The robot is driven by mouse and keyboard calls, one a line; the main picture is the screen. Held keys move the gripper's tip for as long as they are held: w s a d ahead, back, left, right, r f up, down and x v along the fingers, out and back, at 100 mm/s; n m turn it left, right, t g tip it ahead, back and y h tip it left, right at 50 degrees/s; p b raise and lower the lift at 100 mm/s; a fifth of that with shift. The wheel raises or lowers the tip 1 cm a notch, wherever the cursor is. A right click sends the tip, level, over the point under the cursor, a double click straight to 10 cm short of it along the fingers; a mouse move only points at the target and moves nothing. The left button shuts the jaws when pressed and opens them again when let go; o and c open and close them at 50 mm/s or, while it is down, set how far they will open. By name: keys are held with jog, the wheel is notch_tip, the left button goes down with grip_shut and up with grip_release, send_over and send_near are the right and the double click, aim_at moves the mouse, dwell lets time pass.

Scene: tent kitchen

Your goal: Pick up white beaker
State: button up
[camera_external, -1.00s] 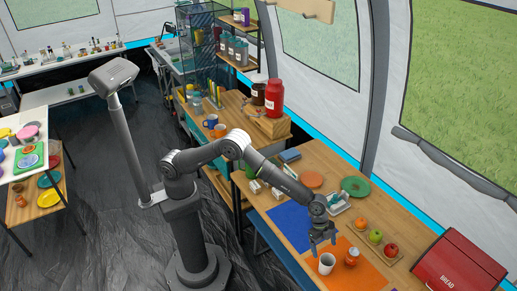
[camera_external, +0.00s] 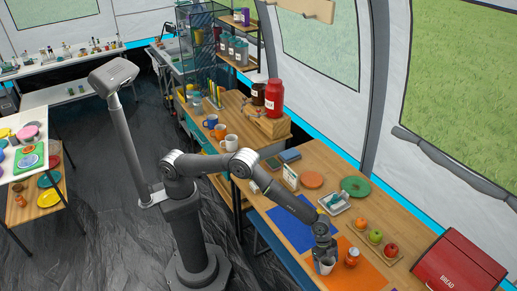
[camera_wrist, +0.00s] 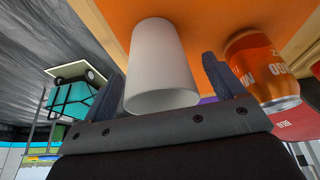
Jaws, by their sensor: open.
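The white beaker (camera_external: 327,267) stands upright on the orange mat (camera_external: 368,272) in the external view. In the wrist view the white beaker (camera_wrist: 161,66) fills the middle, its wide rim towards the camera. My gripper (camera_external: 325,259) is right at the beaker, partly covering its upper part in the external view. In the wrist view my gripper's two fingers (camera_wrist: 165,85) are open, one on each side of the beaker, with a small gap visible on the right. Whether the left finger touches the beaker I cannot tell.
An orange can (camera_external: 351,257) stands close to the right of the beaker; in the wrist view this can (camera_wrist: 262,70) is just beyond the right finger. A blue mat (camera_external: 291,224) lies to the left. Fruit (camera_external: 376,237) and a red bread box (camera_external: 458,264) are further right.

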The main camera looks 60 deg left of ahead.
jog(key=c, duration=1.1)
jog(key=shift+o, duration=0.2)
